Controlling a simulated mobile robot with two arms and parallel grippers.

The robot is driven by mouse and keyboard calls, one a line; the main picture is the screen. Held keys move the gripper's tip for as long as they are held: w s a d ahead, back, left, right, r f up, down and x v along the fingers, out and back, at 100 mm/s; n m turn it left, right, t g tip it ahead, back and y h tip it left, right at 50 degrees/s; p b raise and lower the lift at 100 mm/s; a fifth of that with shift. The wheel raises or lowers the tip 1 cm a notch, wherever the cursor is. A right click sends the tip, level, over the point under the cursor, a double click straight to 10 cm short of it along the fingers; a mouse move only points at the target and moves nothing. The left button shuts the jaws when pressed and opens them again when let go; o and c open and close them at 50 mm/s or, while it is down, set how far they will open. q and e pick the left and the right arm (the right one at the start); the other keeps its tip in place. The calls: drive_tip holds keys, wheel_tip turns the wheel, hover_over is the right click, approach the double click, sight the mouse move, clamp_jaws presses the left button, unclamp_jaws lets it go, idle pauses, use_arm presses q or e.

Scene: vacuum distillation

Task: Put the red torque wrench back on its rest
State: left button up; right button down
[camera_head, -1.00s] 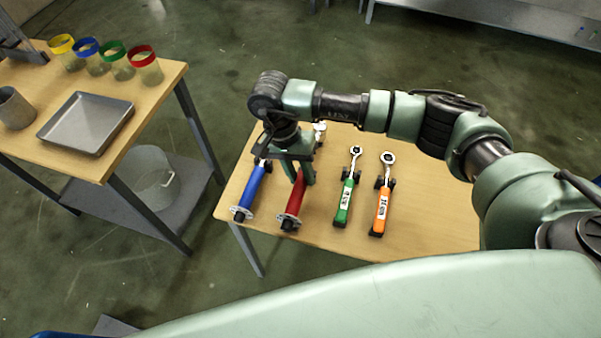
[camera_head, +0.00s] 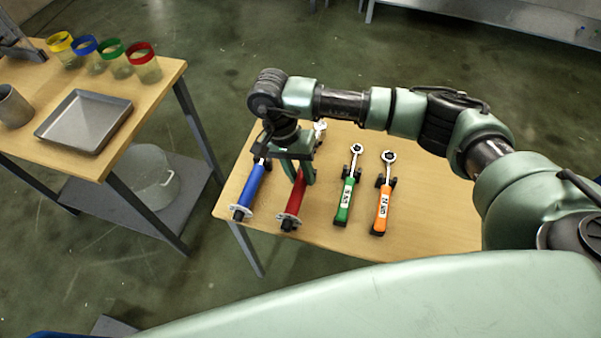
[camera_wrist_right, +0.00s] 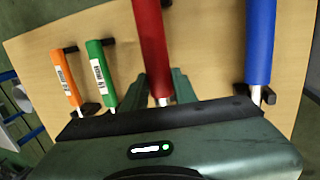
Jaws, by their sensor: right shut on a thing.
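The red torque wrench (camera_head: 295,196) lies between the blue wrench (camera_head: 251,187) and the green wrench (camera_head: 345,200) on the wooden table, its handle toward the near edge. My right gripper (camera_head: 301,177) is over it, pointing down, and is shut on its shaft. In the right wrist view the red handle (camera_wrist_right: 149,42) runs up from between the fingers (camera_wrist_right: 162,92). The rest under the red wrench is hidden by my gripper, so I cannot tell whether the wrench touches it. My left gripper is not in view.
An orange wrench (camera_head: 382,205) lies on black supports right of the green one. The table (camera_head: 430,215) is bare at its right. A second table at left holds a metal tray (camera_head: 84,121) and several jars with coloured rims.

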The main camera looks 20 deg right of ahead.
idle(0.5)
drive_tip(key=shift+b, duration=0.45)
drive_tip(key=shift+f+b, duration=1.4)
drive_tip(key=c, duration=1)
unclamp_jaws()
drive_tip(key=shift+c, duration=0.2)
drive_tip(key=shift+s+f, duration=0.1)
